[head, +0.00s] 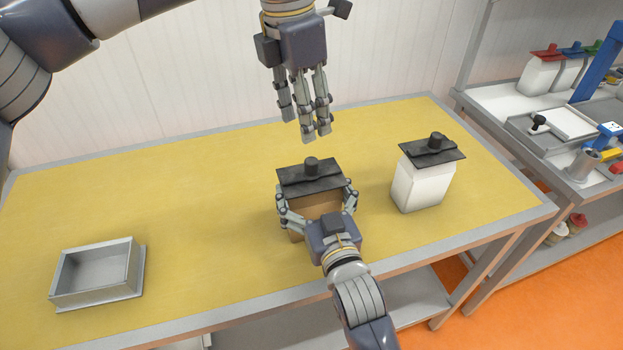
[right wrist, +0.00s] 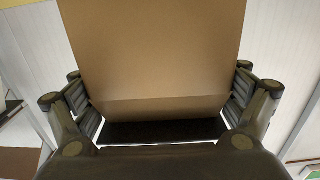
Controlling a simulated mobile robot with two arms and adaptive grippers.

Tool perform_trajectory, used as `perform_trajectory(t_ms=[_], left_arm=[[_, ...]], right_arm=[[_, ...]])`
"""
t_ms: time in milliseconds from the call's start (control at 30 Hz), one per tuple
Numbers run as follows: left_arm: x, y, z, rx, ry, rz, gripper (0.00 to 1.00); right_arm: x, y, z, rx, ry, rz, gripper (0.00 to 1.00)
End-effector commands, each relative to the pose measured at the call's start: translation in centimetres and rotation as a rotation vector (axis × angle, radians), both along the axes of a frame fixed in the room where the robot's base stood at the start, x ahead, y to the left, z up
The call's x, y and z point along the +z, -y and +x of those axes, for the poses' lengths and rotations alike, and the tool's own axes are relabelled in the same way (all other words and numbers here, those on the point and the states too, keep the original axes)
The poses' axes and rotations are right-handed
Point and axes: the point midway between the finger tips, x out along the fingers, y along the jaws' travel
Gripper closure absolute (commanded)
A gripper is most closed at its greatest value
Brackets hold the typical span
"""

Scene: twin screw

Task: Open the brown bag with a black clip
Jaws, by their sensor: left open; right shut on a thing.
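The brown bag (head: 299,203) stands upright near the middle of the yellow table, with a black clip (head: 310,177) across its top and a round black knob on the clip. My right gripper (head: 318,205) is shut around the bag's sides from the front. In the right wrist view the brown bag (right wrist: 155,55) fills the space between the fingers, and a dark strip shows at its end. My left gripper (head: 306,120) is open and empty, fingers pointing down, above and behind the clip and apart from it.
A white bag (head: 421,187) with a black clip stands on the table to the right. An empty grey metal tray (head: 134,292) lies at the left front. The yellow table (head: 190,220) is clear between. A shelf (head: 500,120) with more bags stands at the right.

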Motion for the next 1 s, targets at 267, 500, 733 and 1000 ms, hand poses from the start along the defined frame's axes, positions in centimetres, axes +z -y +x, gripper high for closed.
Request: perform_trajectory(t_ms=[267,500,733,1000], left_arm=[[0.20,0.26,0.21,0.312,-0.036,-0.002,0.56],[0.44,0.46,0.40,0.723,-0.078,-0.001,0.56],[0.70,0.67,0.56,1.119,-0.107,-0.001,0.56],[0.93,0.92,0.68,1.583,-0.135,0.000,0.56]], right_arm=[[-0.03,-0.01,-0.01,0.000,0.000,0.000,0.52],[-0.03,0.00,-0.01,0.000,-0.001,0.000,0.52],[-0.04,0.00,-0.01,0.000,-0.001,0.000,0.52],[-0.05,0.00,-0.01,0.000,-0.001,0.000,0.52]])
